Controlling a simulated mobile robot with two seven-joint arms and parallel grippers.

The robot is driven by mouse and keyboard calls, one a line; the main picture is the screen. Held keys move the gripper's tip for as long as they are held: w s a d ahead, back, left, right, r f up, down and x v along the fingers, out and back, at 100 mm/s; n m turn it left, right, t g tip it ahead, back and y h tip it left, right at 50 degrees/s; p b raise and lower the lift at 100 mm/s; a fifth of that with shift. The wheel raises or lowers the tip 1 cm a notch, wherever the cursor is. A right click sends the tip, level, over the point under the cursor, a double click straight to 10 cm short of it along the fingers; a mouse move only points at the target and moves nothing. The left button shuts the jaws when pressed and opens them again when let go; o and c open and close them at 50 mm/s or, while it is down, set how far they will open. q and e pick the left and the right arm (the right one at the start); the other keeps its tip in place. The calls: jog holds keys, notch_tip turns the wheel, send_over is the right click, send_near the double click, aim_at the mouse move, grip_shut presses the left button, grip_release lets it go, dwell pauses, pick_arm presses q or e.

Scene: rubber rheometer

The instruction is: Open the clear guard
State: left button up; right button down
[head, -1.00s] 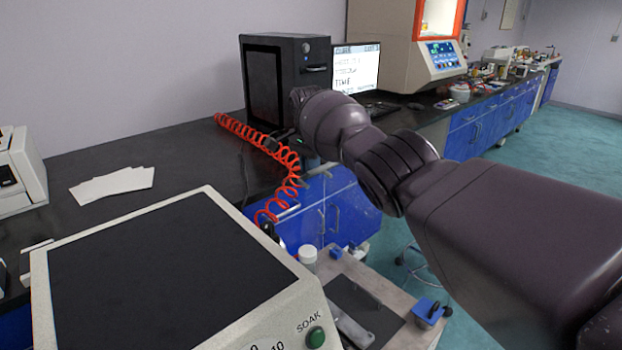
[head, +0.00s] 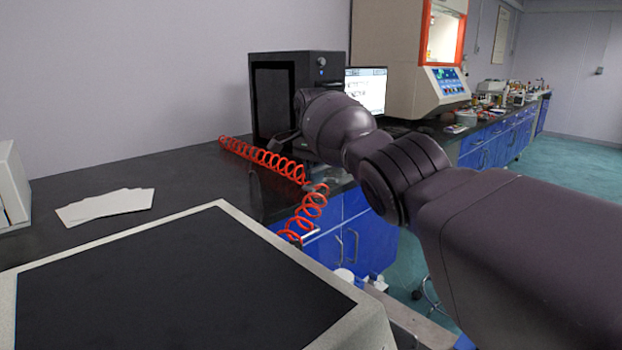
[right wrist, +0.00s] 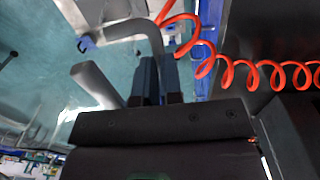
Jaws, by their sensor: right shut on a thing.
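My right gripper (right wrist: 158,68) shows in the right wrist view, with its two dark fingers close together on a grey bent bar (right wrist: 128,29). I cannot tell for sure whether this bar is the guard's handle. In the head view my right arm reaches to the front of a black cabinet-like machine (head: 270,62), and the arm hides most of the gripper and the machine's lower right. I cannot clearly make out the clear guard; bright, glassy reflections show at the left of the wrist view. My left gripper is not in view.
A red coiled hose (head: 262,157) runs along the black bench (head: 190,180) beside my gripper and hangs over the edge. It crosses near the fingers in the wrist view. A monitor (head: 367,90) stands behind. A machine with a dark top (head: 170,285) fills the near left.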

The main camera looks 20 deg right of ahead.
aim_at(313, 189)
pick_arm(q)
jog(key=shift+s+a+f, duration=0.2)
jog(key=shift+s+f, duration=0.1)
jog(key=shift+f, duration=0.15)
pick_arm(e)
jog(key=shift+g, duration=0.3)
jog(key=f, duration=0.4)
jog(key=shift+s+a+f, duration=0.1)
jog(key=shift+s+a, duration=0.05)
jog(key=shift+a, duration=0.05)
jog(key=c, duration=1.3)
grip_release()
jog(key=shift+w+a, duration=0.1)
jog(key=shift+w, duration=0.15)
jog(key=shift+o, duration=0.7)
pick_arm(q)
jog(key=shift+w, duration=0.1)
pick_arm(e)
jog(key=shift+r, duration=0.25)
pick_arm(q)
jog(key=b, duration=0.1)
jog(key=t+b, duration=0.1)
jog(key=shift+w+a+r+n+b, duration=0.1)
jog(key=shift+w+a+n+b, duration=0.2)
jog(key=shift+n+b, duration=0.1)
pick_arm(e)
notch_tip(313, 189, up, 13)
jog(key=shift+w, duration=0.3)
